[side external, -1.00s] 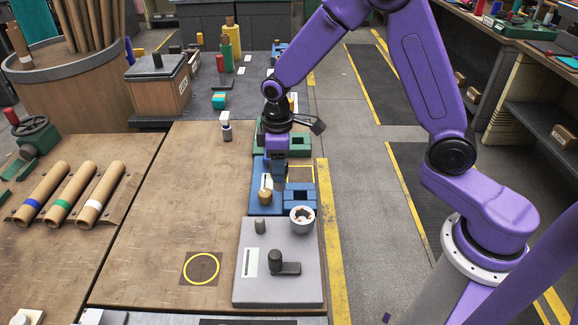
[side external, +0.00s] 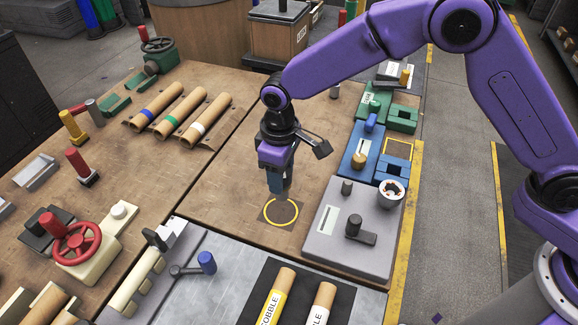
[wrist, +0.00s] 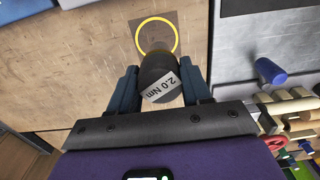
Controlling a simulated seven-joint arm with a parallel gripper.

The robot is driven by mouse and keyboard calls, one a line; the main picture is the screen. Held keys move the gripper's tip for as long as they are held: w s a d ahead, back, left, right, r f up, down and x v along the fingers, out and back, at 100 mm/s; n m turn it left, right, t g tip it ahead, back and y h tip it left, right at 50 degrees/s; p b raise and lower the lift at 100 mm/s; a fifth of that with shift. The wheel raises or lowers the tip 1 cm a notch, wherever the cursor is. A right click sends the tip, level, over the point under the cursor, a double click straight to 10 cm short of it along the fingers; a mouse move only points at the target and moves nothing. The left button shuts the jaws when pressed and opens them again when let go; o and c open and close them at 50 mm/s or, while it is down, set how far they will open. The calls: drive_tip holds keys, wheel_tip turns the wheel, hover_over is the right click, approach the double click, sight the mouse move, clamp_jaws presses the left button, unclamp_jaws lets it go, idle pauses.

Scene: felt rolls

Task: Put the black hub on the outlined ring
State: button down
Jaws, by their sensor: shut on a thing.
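The outlined ring (side external: 281,225) is a yellow circle on a dark square patch on the brown bench; it also shows in the wrist view (wrist: 156,19). My gripper (side external: 279,192) points down over the far part of the ring in the side view. In the wrist view, my gripper (wrist: 160,82) is shut on the black hub (wrist: 158,68), a dark round piece with a white "2.0 Nm" label. The hub covers the near part of the ring there. Its underside is hidden, so I cannot tell whether it touches the bench.
A grey fixture plate (side external: 320,238) with pegs and a white cup (side external: 391,192) stands right of the ring. Blue (side external: 350,165) and green (side external: 373,98) fixtures lie behind it. Cardboard tubes (side external: 181,112) lie to the left. Bench around the ring is clear.

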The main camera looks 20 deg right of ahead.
drive_tip(key=shift+f, duration=0.1)
drive_tip(key=shift+f, duration=2.9)
drive_tip(key=shift+f, duration=0.45)
drive_tip(key=shift+c, duration=2.1)
unclamp_jaws()
wheel_tip(320, 180, up, 17)
drive_tip(key=shift+r, duration=0.15)
